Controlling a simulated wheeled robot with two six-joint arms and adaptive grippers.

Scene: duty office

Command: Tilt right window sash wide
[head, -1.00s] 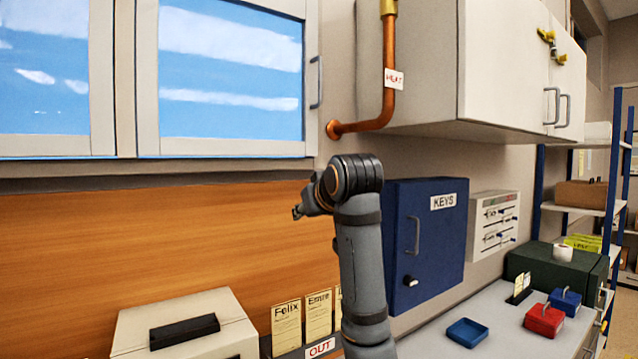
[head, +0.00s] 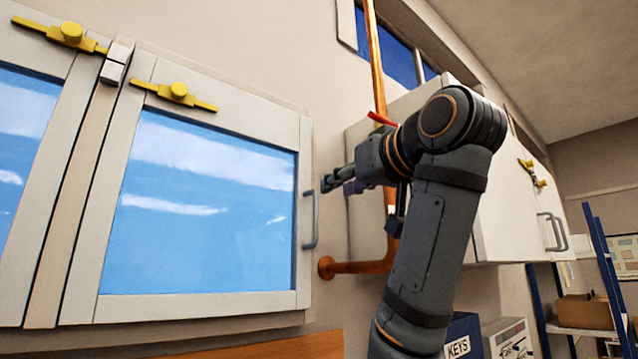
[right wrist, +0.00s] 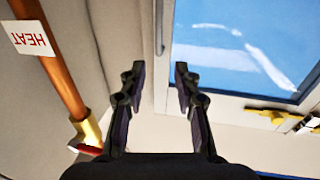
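The right window sash (head: 118,220) is a pale frame around a blue pane and looks shut. Its grey handle (head: 309,219) is on the right side of the frame, and a yellow latch (head: 178,92) lies along its top. My right gripper (head: 326,186) is beside the handle, pointing left toward it. In the right wrist view the gripper (right wrist: 158,72) is open with nothing between its fingers. The handle also shows in that view (right wrist: 160,30), ahead of the fingers. I cannot tell any contact. My left gripper is not in view.
A copper pipe (head: 376,60) with a red lever (head: 381,119) runs close beside my right arm. The pipe has a HEAT tag (right wrist: 31,38). A white wall cabinet (head: 510,215) stands right behind the arm. The left sash (head: 22,285) has another yellow latch (head: 70,34).

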